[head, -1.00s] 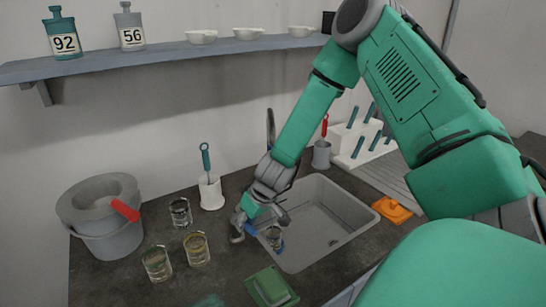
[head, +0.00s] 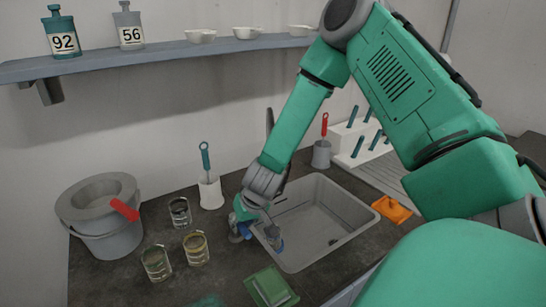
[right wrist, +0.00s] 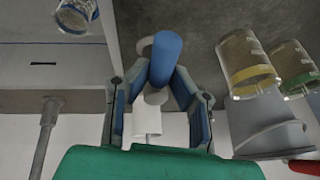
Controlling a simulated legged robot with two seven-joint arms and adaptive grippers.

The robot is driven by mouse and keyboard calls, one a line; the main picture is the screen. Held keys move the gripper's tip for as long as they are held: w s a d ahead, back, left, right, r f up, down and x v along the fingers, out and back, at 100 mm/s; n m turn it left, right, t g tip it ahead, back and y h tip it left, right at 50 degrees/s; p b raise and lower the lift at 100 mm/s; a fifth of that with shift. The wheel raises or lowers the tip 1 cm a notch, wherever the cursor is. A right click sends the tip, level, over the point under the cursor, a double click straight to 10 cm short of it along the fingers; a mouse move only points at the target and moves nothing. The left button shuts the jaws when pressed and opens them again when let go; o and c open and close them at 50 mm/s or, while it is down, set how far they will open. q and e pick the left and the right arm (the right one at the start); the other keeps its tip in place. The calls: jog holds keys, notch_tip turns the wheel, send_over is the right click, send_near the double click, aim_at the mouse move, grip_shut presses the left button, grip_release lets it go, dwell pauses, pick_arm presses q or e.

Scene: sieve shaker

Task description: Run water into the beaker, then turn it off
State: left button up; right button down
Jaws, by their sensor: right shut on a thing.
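A clear beaker with a blue band (head: 275,240) is at the left side of the sink (head: 338,196), partly covered by my gripper; it also shows at the upper left of the right wrist view (right wrist: 76,14). My right gripper (head: 243,226) is at the counter left of the sink, just left of this beaker. Its fingers (right wrist: 160,95) are closed around a blue cylindrical handle (right wrist: 166,58), which looks like the tap's lever. The dark tap spout (head: 269,122) rises behind my wrist, mostly hidden. I cannot make out running water. My left gripper is not in view.
Beakers with dark (head: 180,212), yellow (head: 196,248) and green (head: 157,263) bands stand left of my gripper. A grey bucket (head: 103,240), a white brush holder (head: 210,193), a green block (head: 270,287) and an orange item (head: 391,210) surround the sink.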

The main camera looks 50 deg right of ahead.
jog(key=shift+w+a+r, duration=0.1)
jog(key=shift+w, duration=0.05)
jog(key=c, duration=1.3)
grip_release()
jog(key=shift+r, duration=0.25)
jog(key=v, duration=1.1)
